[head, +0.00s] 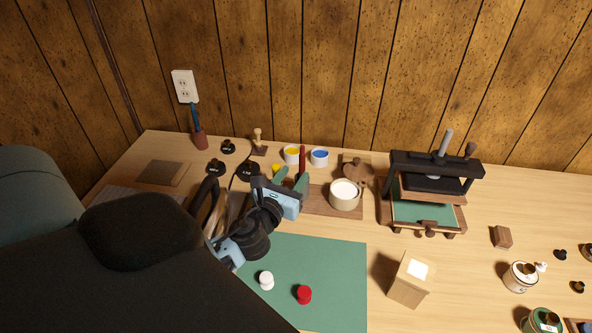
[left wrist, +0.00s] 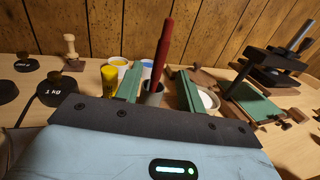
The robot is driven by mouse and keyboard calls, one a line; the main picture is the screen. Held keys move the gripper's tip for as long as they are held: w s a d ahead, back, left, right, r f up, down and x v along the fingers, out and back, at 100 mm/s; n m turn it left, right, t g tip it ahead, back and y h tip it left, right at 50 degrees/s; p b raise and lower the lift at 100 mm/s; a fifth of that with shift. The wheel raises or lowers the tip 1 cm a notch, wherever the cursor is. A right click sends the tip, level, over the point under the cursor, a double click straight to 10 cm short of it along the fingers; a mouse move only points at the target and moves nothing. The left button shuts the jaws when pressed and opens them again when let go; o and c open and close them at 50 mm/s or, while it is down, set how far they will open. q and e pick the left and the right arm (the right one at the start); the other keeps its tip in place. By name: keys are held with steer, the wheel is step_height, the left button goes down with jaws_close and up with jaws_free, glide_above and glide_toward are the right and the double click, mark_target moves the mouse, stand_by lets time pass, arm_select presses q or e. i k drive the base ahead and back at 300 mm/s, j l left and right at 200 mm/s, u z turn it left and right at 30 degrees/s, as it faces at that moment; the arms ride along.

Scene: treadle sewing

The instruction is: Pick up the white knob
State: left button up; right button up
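A small white knob (head: 266,280) stands on the green mat (head: 335,258) in the head view, to the left of a similar red knob (head: 304,294). My left gripper (head: 291,180) is above and beyond the mat, up the picture from the white knob and apart from it. Its two green fingers are spread, as the left wrist view also shows (left wrist: 159,88). A red stick (left wrist: 163,50) in a grey holder shows between the fingers there, apparently beyond them. The white knob is not in the left wrist view. My right gripper is in neither view.
A cream pot (head: 344,196) and a black press (head: 432,172) stand right of the left gripper. A wooden block (head: 409,282) stands right of the mat. Black weights (head: 216,168) lie at the back left. My dark arm covers the lower left. The mat around the knobs is clear.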

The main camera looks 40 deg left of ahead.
mark_target(265, 279)
steer(key=k+l, duration=0.2)
steer(key=k, duration=0.3)
steer(key=k+l, duration=0.2)
steer(key=k, duration=0.25)
